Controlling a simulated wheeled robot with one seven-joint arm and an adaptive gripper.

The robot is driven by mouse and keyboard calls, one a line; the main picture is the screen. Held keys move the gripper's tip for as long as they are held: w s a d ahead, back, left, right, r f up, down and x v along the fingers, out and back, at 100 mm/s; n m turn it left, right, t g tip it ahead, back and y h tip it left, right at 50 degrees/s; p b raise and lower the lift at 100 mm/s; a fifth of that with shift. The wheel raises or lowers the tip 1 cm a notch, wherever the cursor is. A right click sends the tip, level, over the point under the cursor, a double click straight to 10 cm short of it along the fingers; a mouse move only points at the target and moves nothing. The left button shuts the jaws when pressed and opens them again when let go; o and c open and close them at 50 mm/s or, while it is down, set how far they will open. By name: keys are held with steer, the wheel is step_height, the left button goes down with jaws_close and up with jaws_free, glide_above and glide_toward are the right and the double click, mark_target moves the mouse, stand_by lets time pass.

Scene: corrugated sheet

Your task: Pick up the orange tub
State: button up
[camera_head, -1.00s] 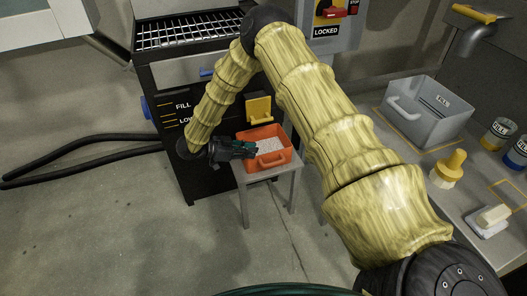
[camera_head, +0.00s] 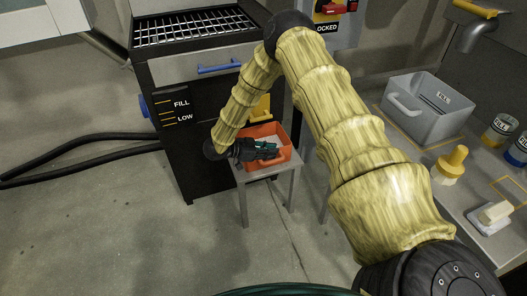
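The orange tub (camera_head: 279,160) stands on a small grey stand in front of the black machine. It has a handle on its front wall, and pale contents partly show inside. My gripper (camera_head: 275,150) has dark green fingers and reaches from the left over the tub's left side. Its fingertips overlap the inside of the tub in this view. I cannot tell whether the fingers touch the tub or how far apart they are. The gripper hides the tub's left wall and part of its contents.
The small grey stand (camera_head: 265,178) has thin legs. The black machine (camera_head: 180,145) with a top grate is behind it. A grey bin (camera_head: 427,122), a yellow-topped bottle (camera_head: 450,165) and jars (camera_head: 500,130) stand on the right counter. Black hoses (camera_head: 90,150) lie on the left floor.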

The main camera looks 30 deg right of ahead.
jaws_close()
steer(key=shift+r, duration=0.2)
stand_by(0.4)
steer(key=shift+w+r+p, duration=0.1)
steer(key=shift+r+p, duration=0.3)
steer(key=shift+r, duration=1.2)
steer(key=shift+a+r, duration=0.1)
steer(key=s+a+p, duration=0.1)
steer(key=s+a, duration=0.2)
steer(key=s, duration=0.4)
steer(key=s+a+r, duration=0.1)
steer(key=s+a, duration=0.3)
steer(key=s, duration=0.3)
steer(key=shift+r+p, duration=0.15)
steer(key=shift+p, duration=0.2)
steer(key=shift+a, duration=0.15)
